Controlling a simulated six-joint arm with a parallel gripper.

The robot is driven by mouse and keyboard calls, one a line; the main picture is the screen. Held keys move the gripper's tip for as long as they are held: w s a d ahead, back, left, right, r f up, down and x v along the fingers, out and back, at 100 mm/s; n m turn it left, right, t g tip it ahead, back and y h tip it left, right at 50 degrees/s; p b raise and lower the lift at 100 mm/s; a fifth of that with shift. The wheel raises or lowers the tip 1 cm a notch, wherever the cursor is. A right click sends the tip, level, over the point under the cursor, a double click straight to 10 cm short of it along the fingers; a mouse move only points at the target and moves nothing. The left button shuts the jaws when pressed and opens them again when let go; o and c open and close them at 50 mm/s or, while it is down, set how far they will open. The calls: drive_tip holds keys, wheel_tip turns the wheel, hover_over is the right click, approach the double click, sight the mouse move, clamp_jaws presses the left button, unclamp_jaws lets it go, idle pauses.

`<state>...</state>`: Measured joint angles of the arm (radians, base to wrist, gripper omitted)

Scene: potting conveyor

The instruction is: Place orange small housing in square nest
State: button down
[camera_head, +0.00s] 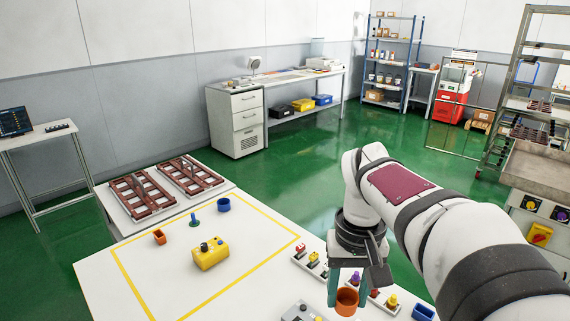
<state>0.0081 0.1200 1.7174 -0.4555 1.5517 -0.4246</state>
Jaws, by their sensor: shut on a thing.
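My gripper (345,286) points down over the front right of the white table, its teal fingers shut on an orange housing (347,304). This housing looks round and open-topped, like a small cup. A second, smaller orange housing (159,237), boxier in shape, stands at the left of the table inside the yellow outline. I cannot tell whether the held housing touches anything below it. I cannot make out a square nest; the area under and behind my gripper is partly hidden.
On the table (110,272) stand a yellow box (211,256), a green peg-like part (195,221) and a blue round housing (223,205). Knobbed fixtures (310,262) lie beside my gripper. A blue housing (423,313) is at front right. Brown racks (140,196) stand behind left.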

drive_tip(key=shift+w+d, duration=0.15)
drive_tip(key=shift+w, duration=0.05)
drive_tip(key=s+d+f+m, duration=0.2)
drive_tip(key=d+f, duration=0.7)
drive_tip(key=d, duration=0.5)
drive_tip(key=s+d+f+m, duration=0.1)
drive_tip(key=d+f+m, duration=0.1)
drive_tip(key=d+f, duration=1.05)
drive_tip(key=shift+s+d+f, duration=0.1)
drive_tip(key=shift+d+f, duration=0.25)
drive_tip(key=shift+f, duration=0.3)
drive_tip(key=shift+s+d+f, duration=0.1)
drive_tip(key=shift+d+f, duration=0.3)
drive_tip(key=shift+f, duration=0.25)
drive_tip(key=shift+d+f, duration=0.35)
drive_tip(key=shift+f, duration=0.3)
drive_tip(key=shift+f, duration=0.55)
drive_tip(key=shift+c, duration=1.4)
unclamp_jaws()
